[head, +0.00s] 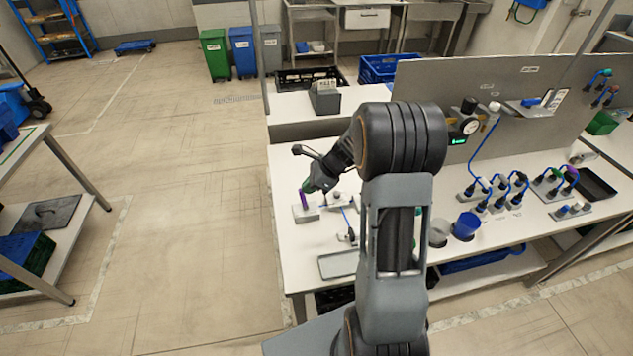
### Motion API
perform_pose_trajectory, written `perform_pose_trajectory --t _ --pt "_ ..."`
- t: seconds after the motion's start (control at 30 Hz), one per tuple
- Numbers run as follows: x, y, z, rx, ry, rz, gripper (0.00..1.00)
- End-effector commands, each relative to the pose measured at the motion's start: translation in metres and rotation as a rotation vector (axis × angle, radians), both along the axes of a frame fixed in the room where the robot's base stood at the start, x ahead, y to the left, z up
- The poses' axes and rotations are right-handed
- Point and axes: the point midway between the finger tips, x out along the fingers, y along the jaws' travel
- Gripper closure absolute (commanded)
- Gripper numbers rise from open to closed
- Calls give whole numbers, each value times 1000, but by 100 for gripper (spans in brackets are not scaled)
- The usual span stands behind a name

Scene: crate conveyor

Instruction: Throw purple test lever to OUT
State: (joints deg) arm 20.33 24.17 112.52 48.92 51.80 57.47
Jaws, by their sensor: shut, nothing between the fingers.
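The purple test lever (304,199) stands up from a small light grey base (305,213) near the left edge of the white workbench (285,253). My arm reaches over the bench from the front, and my gripper (309,187) is shut and empty right at the lever's upper end. At this size I cannot tell whether the fingers touch the lever. The lever leans slightly. Any OUT marking is too small to read.
A grey tray (338,265) lies near the bench's front edge. A blue cup (466,226) and a grey cup (438,233) stand right of my arm. Blue-cabled fittings (497,193) fill the right side. A grey panel (500,90) rises behind. Left of the bench is open floor.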

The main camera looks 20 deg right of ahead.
Motion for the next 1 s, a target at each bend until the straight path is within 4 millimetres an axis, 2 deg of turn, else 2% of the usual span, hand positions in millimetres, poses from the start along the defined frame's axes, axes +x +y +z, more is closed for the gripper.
perform_pose_trajectory --t 0.4,1.0 --pt "4 18 0 4 1 -1 100" --pt "4 20 0 4 0 -1 100"
